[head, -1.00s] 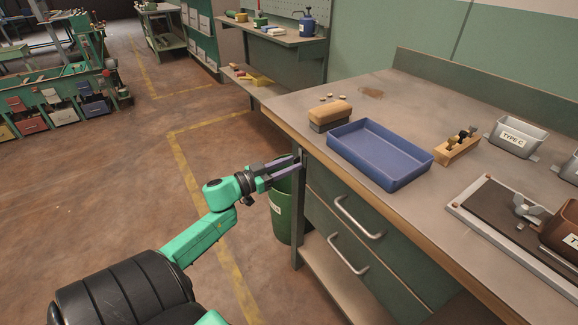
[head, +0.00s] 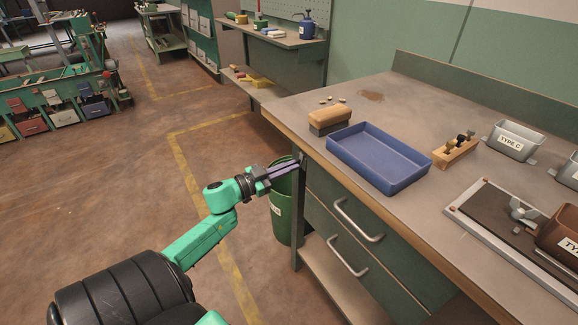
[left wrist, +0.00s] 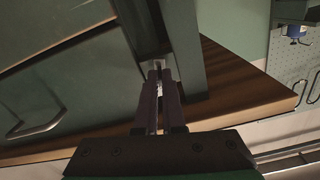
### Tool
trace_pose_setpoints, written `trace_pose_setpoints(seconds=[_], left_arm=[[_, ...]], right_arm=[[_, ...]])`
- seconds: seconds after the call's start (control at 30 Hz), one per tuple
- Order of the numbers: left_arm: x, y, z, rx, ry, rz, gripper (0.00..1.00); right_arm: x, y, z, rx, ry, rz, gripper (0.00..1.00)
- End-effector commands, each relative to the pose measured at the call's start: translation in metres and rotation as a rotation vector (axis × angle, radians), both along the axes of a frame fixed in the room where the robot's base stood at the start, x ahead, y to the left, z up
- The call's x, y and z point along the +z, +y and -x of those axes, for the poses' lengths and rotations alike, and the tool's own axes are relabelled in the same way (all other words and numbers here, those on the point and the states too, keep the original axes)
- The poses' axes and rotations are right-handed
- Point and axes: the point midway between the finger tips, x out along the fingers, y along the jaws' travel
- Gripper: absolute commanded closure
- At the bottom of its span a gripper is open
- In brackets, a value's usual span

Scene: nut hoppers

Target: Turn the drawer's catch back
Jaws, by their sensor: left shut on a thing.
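The green drawer (head: 322,205) is in the workbench's front, under the top, and looks shut, with a bar handle (head: 358,222). My left gripper (head: 296,164) reaches the bench's near left corner, at the upper left of the drawer front. In the left wrist view its two fingers (left wrist: 158,80) are shut on a small pale piece (left wrist: 157,65), which looks like the drawer's catch. The fingers hide most of the catch, so its exact angle cannot be told. My right gripper is in neither view.
A second handle (head: 347,257) sits lower on the bench front. On the bench top (head: 400,105) are a blue tray (head: 385,184), a brush (head: 329,120) and grey bins (head: 513,143). A green waste bin (head: 281,215) stands behind the gripper, beside the bench.

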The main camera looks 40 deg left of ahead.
Motion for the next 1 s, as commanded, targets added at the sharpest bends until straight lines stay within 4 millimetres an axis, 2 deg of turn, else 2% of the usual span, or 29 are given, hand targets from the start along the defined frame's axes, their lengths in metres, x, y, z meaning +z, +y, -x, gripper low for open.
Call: trace_pose_setpoints(seconds=[0.4,1.0], left_arm=[[0.0003,0.0011,-0.0002,-0.001,-0.110,-0.371,1.00],[0.0000,0.0027,-0.0007,0.000,-0.274,-0.917,1.00]], right_arm=[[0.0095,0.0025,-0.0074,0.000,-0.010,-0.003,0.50],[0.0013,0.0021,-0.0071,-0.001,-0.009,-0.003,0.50]])
